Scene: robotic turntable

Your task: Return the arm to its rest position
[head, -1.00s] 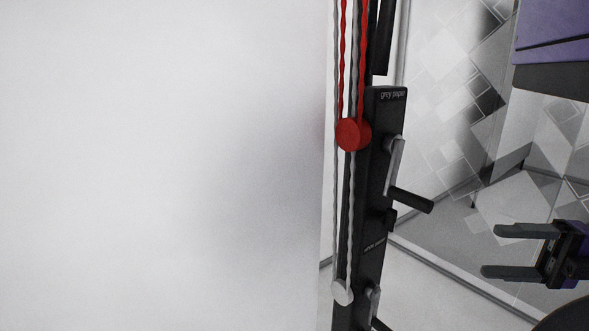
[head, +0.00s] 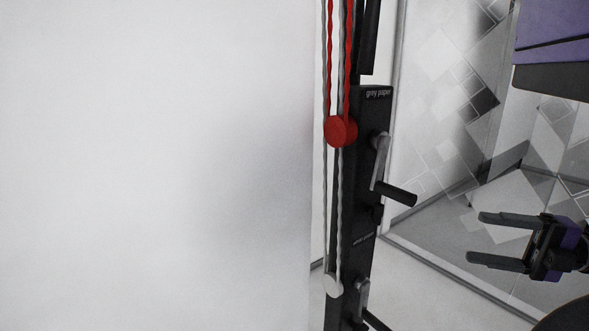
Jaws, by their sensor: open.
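My gripper (head: 499,240) is at the lower right of the head view, its two dark fingers pointing left. The fingers are apart with nothing between them. It stands clear of the black post (head: 362,215) with the cranks, with a gap between them in the picture. The rest of my arm is mostly cut off at the right edge.
A large white panel (head: 150,165) fills the left side. The post carries a red pulley (head: 341,131) with red cords, a white pulley (head: 333,285), and a crank handle (head: 397,193) sticking out right. A wall with grey square patterns (head: 450,110) stands behind.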

